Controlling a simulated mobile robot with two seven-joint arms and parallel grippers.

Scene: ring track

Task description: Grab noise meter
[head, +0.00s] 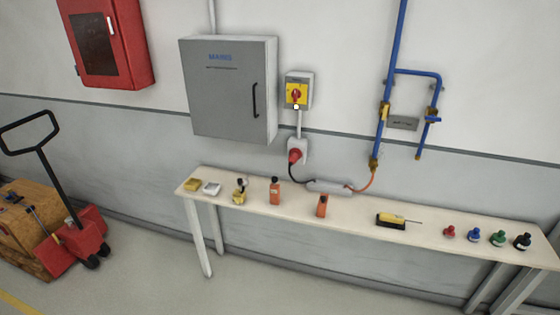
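A long pale table (360,216) stands against the wall. On it, left of the middle, an upright orange device with a dark top (275,191) stands near the back edge. A second orange device (321,206) stands to its right. To its left is a small yellow item with a dark and white upper part (239,192). Which of these is the noise meter I cannot tell at this size. Neither of my grippers shows in the head view.
The table also bears a yellow block (193,185), a white item (212,188), a grey cable box (330,186), a yellow-black device (391,220) and several small coloured items at right. A pallet truck (80,235) stands left. Floor before the table is clear.

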